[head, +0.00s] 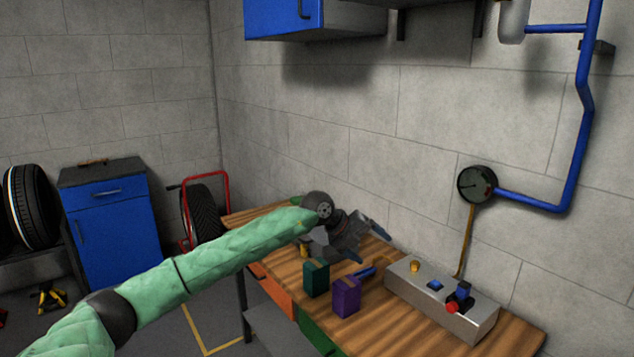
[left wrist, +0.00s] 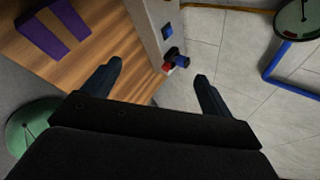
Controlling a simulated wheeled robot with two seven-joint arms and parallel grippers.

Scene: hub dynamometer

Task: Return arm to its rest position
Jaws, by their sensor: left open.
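My left arm reaches in from the lower left in the head view. Its left gripper (head: 368,244) is over the wooden workbench (head: 405,315), close to the wall. The gripper is open, and nothing shows between its fingers. In the left wrist view the two dark fingers of this gripper (left wrist: 158,69) stand wide apart. The gripper looks clear of both. My right gripper is in neither view.
A green block (head: 315,279), a purple block (head: 346,297) and the control box (head: 440,300) stand on the bench near the gripper. A gauge (head: 477,184) and blue pipe (head: 574,150) are on the wall. A blue cabinet (head: 300,18) hangs above. A floor cabinet (head: 110,230) stands left.

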